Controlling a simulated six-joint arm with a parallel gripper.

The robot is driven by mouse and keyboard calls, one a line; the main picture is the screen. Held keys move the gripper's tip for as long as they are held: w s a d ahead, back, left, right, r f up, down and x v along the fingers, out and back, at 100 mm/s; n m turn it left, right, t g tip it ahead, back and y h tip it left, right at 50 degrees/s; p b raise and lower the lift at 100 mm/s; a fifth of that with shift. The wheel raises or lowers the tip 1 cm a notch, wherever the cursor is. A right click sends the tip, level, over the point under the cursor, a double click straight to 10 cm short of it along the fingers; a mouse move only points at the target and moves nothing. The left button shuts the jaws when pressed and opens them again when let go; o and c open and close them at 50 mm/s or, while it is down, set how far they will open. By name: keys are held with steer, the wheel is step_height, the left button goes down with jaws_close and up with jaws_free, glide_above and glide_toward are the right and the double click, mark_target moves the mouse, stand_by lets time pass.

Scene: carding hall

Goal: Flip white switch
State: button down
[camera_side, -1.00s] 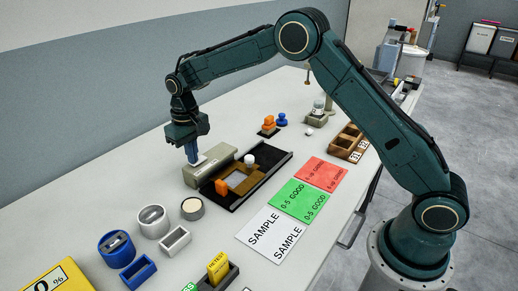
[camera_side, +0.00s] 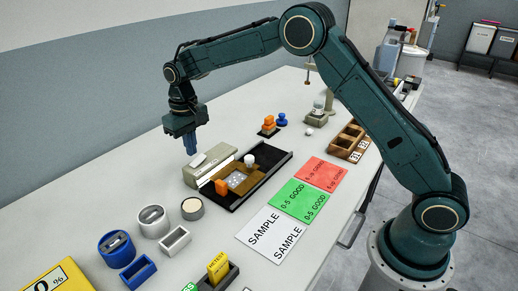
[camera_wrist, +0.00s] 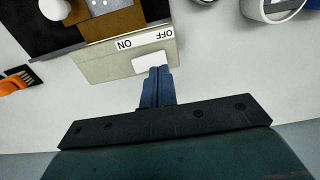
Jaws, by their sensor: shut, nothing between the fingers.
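The white switch (camera_side: 198,160) sits on top of a beige box (camera_side: 222,160) at the back of a dark tray. In the wrist view the switch (camera_wrist: 146,62) is a white rocker beside a label strip (camera_wrist: 143,42) reading ON and OFF. In the side view it looks tilted. My gripper (camera_side: 191,150) is shut and empty, with blue fingers pointing down just above the switch. In the wrist view the fingertips (camera_wrist: 159,70) overlap the switch's near edge. The window (camera_side: 237,180) in the tray looks bright with pale specks in it.
An orange block (camera_side: 221,187) and a white knob (camera_side: 249,160) stand on the dark tray (camera_side: 272,158). Several cups and holders, including a blue one (camera_side: 117,247), stand at front left. Green, red and white cards (camera_side: 272,236) lie to the right.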

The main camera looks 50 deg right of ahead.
mark_target(195, 164)
steer(key=shift+r, duration=2.05)
steer(key=s+d+r+t, duration=0.1)
steer(key=s+d+r, duration=0.1)
steer(key=s+r, duration=0.55)
steer(key=s+d+r+t, duration=0.2)
steer(key=s+d+r, duration=0.1)
steer(key=s+r, duration=0.5)
steer(key=s+d+f+t, duration=0.1)
steer(key=s+f, duration=0.1)
steer(key=s, duration=0.9)
steer(key=s+d+f+t, duration=0.1)
steer(key=s+f, duration=0.1)
steer(key=s, duration=0.9)
steer(key=shift+s+d+f+t, duration=0.15)
steer(key=shift+s+d+t, duration=0.15)
steer(key=shift+s, duration=0.05)
